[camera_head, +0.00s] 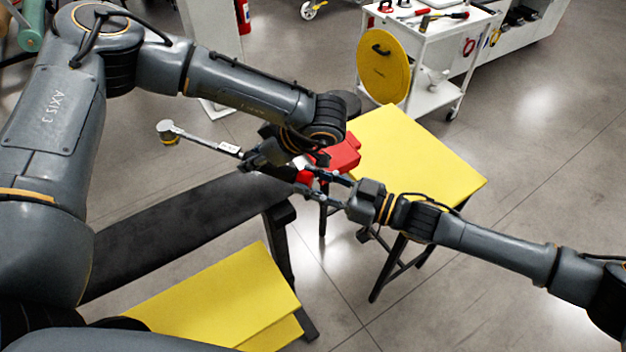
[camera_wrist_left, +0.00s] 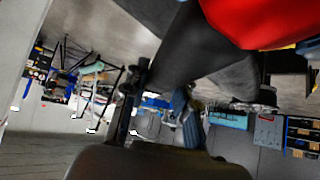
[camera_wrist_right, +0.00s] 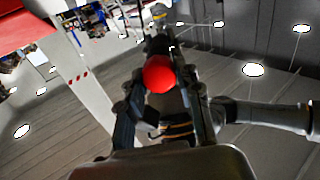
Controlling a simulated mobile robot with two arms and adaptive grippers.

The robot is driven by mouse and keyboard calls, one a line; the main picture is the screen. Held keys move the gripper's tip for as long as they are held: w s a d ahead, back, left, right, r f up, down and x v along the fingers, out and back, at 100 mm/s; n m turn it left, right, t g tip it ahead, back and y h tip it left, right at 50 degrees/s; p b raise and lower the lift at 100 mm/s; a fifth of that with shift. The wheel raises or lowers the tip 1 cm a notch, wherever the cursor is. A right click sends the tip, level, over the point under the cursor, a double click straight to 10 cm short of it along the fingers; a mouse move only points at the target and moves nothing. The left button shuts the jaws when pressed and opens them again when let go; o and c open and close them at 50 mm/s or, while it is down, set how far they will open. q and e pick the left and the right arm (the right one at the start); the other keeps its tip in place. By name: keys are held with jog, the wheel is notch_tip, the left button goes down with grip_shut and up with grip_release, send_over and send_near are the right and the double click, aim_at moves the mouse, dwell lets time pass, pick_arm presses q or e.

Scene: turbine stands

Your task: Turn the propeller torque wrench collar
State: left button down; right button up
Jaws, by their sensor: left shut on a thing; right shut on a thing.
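The torque wrench (camera_head: 228,148) hangs in the air above a black bench, its round head out to the left and its shaft running right. My left gripper (camera_head: 264,155) is shut on the wrench shaft. The red end of the wrench (camera_head: 304,177) points at my right gripper (camera_head: 312,184), whose fingers are shut around it. In the right wrist view the red end (camera_wrist_right: 158,74) shows as a round face between the right fingers. The collar itself is hard to tell apart behind the grippers. The left wrist view shows no clear grip.
A black bench (camera_head: 180,220) lies below the wrench. A yellow-topped stand (camera_head: 425,155) is behind my right gripper, with a red object (camera_head: 343,153) at its left edge. Yellow panels (camera_head: 220,300) are at the front. A white cart (camera_head: 435,60) stands at the back.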

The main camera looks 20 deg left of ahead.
jog(key=shift+m, duration=1.6)
jog(key=o, duration=1.1)
jog(key=shift+o, duration=0.2)
jog(key=s+d, duration=0.1)
jog(key=d, duration=1)
jog(key=shift+s+d, duration=0.25)
jog(key=shift+d, duration=0.15)
